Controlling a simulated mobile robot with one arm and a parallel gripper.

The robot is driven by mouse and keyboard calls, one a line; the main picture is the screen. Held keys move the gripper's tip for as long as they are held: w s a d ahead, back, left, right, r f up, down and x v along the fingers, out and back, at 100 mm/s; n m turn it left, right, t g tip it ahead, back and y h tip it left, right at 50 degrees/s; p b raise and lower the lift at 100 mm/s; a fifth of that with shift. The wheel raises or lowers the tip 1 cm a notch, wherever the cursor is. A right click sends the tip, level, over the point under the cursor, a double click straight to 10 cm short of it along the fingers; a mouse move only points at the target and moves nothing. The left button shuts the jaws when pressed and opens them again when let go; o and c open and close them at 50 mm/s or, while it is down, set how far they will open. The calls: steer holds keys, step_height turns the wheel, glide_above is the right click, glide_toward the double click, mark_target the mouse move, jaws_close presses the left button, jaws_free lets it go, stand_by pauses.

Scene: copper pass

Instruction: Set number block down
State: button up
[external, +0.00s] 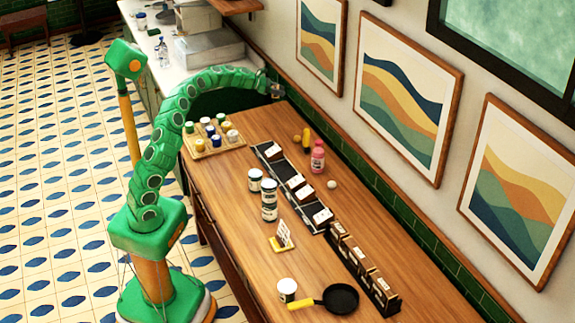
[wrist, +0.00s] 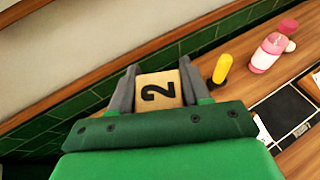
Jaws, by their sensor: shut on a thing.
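The number block (wrist: 159,90) is a tan block with a black "2" on its face. It sits between the two grey fingers of my gripper (wrist: 163,84) in the wrist view, with a finger against each side. My gripper is shut on it. In the external view my gripper (external: 275,91) is at the end of my green arm, over the far end of the wooden counter (external: 225,180) near the wall. The block is too small to make out there.
A dark tray (external: 271,154) with compartments and several small blocks runs along the counter. A pink bottle (external: 317,158) and a yellow object (external: 306,138) stand near the wall. A tray of coloured jars (external: 214,152), a pan (external: 340,299) and cans (external: 269,201) are on the counter.

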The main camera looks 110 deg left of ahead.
mark_target(278, 135)
steer(key=f, duration=2.3)
steer(key=shift+s+a+f, duration=0.25)
steer(key=shift+s+f, duration=0.1)
steer(key=shift+s, duration=0.05)
steer(key=shift+f, duration=0.1)
steer(key=o, duration=1.1)
steer(key=shift+c, duration=0.2)
steer(key=shift+v, duration=6.05)
